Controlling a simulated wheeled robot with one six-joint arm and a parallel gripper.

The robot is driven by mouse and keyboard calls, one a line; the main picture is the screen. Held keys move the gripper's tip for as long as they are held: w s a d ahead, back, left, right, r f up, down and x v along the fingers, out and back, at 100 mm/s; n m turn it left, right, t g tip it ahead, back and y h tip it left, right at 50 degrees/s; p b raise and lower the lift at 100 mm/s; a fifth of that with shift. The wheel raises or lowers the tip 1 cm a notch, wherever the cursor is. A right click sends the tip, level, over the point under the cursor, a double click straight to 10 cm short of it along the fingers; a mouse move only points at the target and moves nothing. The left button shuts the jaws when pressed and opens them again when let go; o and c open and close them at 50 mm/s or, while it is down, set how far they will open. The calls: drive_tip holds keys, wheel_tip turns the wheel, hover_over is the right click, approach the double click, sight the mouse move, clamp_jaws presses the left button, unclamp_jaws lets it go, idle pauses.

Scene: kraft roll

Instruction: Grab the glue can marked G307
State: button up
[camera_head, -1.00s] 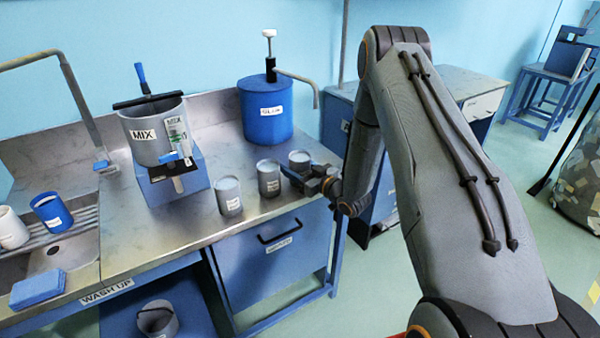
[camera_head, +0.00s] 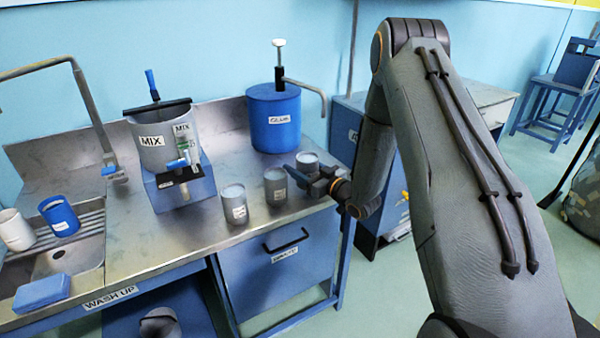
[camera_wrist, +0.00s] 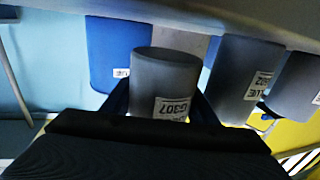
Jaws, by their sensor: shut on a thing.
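The grey can marked G307 (camera_wrist: 166,78) is between the two fingers of my gripper (camera_wrist: 160,108) in the wrist view, which looks upside down. Its white label faces me. In the head view the can (camera_head: 308,160) is at the right end of the row, near the counter's right edge. My gripper (camera_head: 303,178) is shut on it from the front right, hiding its lower part. Whether its base touches the counter is hidden. Two similar grey cans, the middle one (camera_head: 275,187) and the left one (camera_head: 234,205), stand to its left.
A blue glue drum (camera_head: 274,125) with a pump and spout stands behind the cans. A grey MIX pot (camera_head: 152,145) on a blue stand is further left. The sink (camera_head: 50,262) holds a white and a blue cup on its rack. A blue sponge (camera_head: 42,292) lies at its front.

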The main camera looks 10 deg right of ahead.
drive_tip(key=shift+r+b, duration=0.8)
drive_tip(key=shift+r, duration=2.75)
drive_tip(key=shift+s, duration=0.1)
